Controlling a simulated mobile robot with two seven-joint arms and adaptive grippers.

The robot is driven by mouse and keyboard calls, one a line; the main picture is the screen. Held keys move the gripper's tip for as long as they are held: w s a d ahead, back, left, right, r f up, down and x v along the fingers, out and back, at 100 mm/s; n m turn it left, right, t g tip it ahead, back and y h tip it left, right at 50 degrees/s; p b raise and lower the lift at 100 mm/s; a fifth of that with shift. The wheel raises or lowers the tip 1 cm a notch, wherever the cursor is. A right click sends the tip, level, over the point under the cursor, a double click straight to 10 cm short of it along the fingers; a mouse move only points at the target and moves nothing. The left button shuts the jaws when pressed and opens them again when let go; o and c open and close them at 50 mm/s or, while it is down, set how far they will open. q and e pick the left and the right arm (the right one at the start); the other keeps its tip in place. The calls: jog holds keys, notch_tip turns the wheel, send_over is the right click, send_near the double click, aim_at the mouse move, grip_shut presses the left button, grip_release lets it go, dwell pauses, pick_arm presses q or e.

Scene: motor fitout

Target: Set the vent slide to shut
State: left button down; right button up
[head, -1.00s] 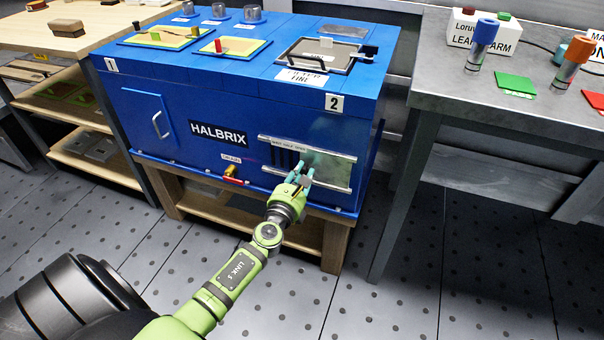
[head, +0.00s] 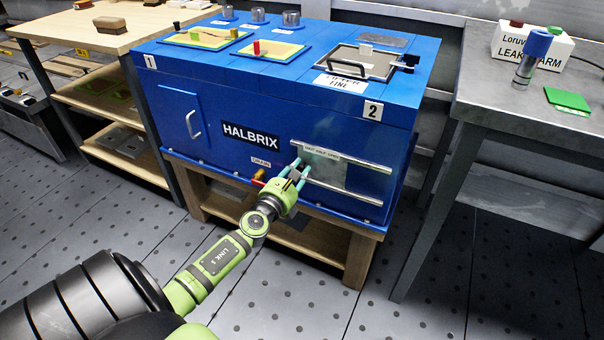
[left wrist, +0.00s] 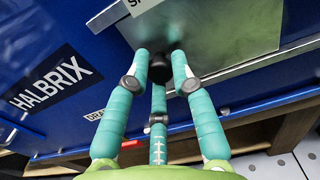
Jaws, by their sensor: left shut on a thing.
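The vent slide (head: 335,172) is a flat grey metal plate between two rails on the front of the blue HALBRIX box. It stands at the left part of the rails, and no dark slots show beside it. My left gripper (head: 298,173) is at the left end of the plate. In the left wrist view, the gripper (left wrist: 160,75) has its teal fingers shut around a black knob (left wrist: 160,66) on the slide plate (left wrist: 225,30). My right gripper is not in view.
A brass drain valve (head: 259,174) with a red handle sits just left of my left gripper. The blue box (head: 240,100) rests on a wooden stand (head: 360,255). A grey metal table (head: 500,110) stands to the right. The floor in front is clear.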

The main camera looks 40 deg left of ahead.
pick_arm(q)
jog(key=shift+a+r, duration=0.35)
jog(key=shift+r, duration=0.05)
jog(key=c, duration=1.1)
grip_release()
jog(key=shift+o, duration=0.2)
jog(key=shift+f, duration=0.1)
jog(key=shift+s+f, duration=0.1)
jog(key=shift+s+d, duration=0.15)
jog(key=shift+s, duration=0.05)
jog(key=v, duration=1.1)
jog(key=shift+s, duration=0.25)
jog(key=shift+d, duration=0.1)
